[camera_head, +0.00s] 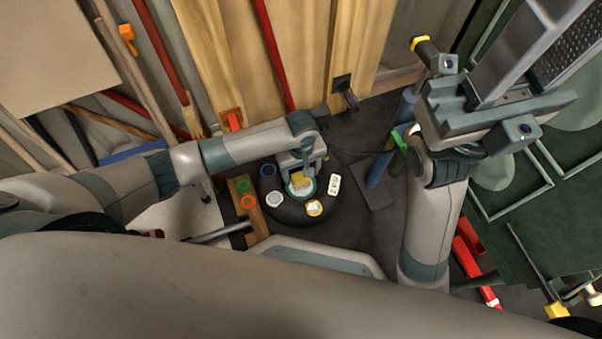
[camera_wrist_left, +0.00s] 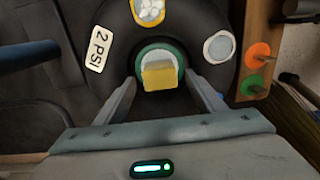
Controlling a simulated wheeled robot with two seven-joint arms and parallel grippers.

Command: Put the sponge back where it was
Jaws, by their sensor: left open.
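The yellow sponge (camera_head: 297,178) sits in or on a round green-rimmed dish (camera_head: 315,188) on the black tyre (camera_head: 290,214). In the left wrist view the sponge (camera_wrist_left: 159,76) stands between my finger pads, with the dish rim (camera_wrist_left: 161,44) behind it. My left gripper (camera_wrist_left: 162,78) is open around the sponge, with a gap visible on both sides. In the head view my left gripper (camera_head: 302,174) reaches down over the dish and partly hides the sponge. My right arm shows at the right, but its fingers cannot be made out.
The tyre also carries a yellow-rimmed dish (camera_head: 314,208), a pale round dish (camera_head: 274,199) and a white "2 PSI" tag (camera_head: 334,184). A wooden board (camera_head: 257,224) with green and orange pieces stands to the left. Dark floor (camera_head: 350,225) lies clear to the right.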

